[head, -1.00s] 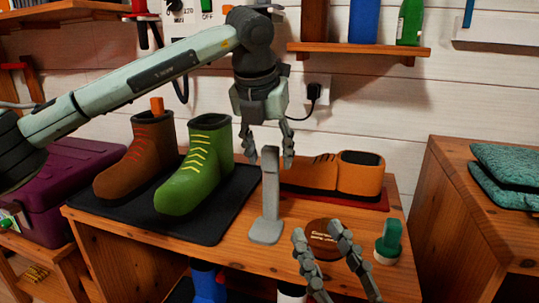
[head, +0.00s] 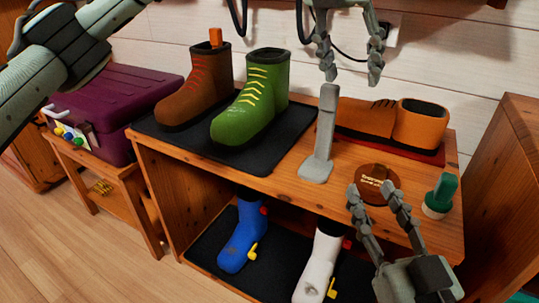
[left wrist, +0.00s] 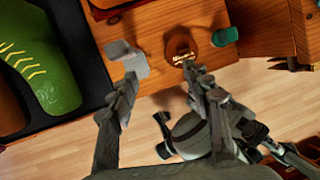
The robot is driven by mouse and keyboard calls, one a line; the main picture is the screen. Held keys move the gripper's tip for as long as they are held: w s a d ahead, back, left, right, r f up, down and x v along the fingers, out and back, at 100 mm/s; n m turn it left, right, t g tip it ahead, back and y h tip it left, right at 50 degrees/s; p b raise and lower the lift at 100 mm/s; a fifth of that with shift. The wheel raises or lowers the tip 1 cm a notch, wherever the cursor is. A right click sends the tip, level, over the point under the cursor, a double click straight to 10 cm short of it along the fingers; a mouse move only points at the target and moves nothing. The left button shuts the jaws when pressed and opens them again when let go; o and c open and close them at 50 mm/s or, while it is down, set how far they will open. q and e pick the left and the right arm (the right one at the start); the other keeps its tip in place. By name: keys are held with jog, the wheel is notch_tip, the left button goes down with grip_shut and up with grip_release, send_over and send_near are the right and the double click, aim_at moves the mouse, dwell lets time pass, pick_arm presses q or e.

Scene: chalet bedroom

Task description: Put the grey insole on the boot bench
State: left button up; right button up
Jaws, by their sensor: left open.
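A grey upright piece with a flat foot (head: 322,135) stands on the wooden boot bench (head: 346,158), right of the black mat; it is the only grey thing that fits the insole. It also shows in the left wrist view (left wrist: 134,66). My left gripper (head: 350,72) is open and empty, its fingertips above and slightly right of the grey piece's top, apart from it. My right gripper (head: 370,190) has its fingers spread at the bench's front, over the brown disc (head: 382,172); nothing shows held between them.
Brown (head: 190,90) and green (head: 250,100) boots stand on the black mat (head: 270,152). Orange shoes (head: 418,125) sit behind on a red mat. A green-handled item (head: 443,190) stands right. Blue (head: 243,238) and white (head: 318,266) footwear occupy the lower shelf. A purple case (head: 125,105) is left.

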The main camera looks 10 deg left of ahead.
pick_arm(q)
jog(key=s+d+f+m+g+h, duration=0.3)
jog(key=s+d+f+g+h, duration=0.25)
jog(key=s+d, duration=0.35)
jog(key=s+d+r+g+h, duration=0.2)
jog(key=s+g+h, duration=0.15)
jog(key=s, duration=0.25)
jog(key=s+d+r+g+h, duration=0.2)
jog(key=s+d+h, duration=0.15)
jog(key=s, duration=0.25)
jog(key=w+a+r+n+t+h, duration=0.3)
jog(key=a+r+n+t+h, duration=0.2)
jog(key=a+r+n+h, duration=0.45)
jog(key=w+a+f+n+t+y, duration=0.2)
jog(key=w+a+f+n+t, duration=0.1)
jog(key=n+t, duration=0.65)
jog(key=w+a+f+n+t+y, duration=0.1)
jog(key=w+a+f+n+t, duration=0.25)
jog(key=n+t, duration=0.6)
jog(key=a+f+n+t+y, duration=0.1)
jog(key=a+f+n+y, duration=0.4)
jog(key=f+n+y, duration=0.1)
jog(key=a+f+n+t+y, duration=0.2)
jog(key=a+f+n+y, duration=0.3)
jog(key=f+y, duration=0.4)
notch_tip(320, 180, down, 2)
jog(key=shift+f+n+y, duration=0.25)
jog(key=shift+n+y, duration=0.05)
jog(key=shift+n, duration=0.15)
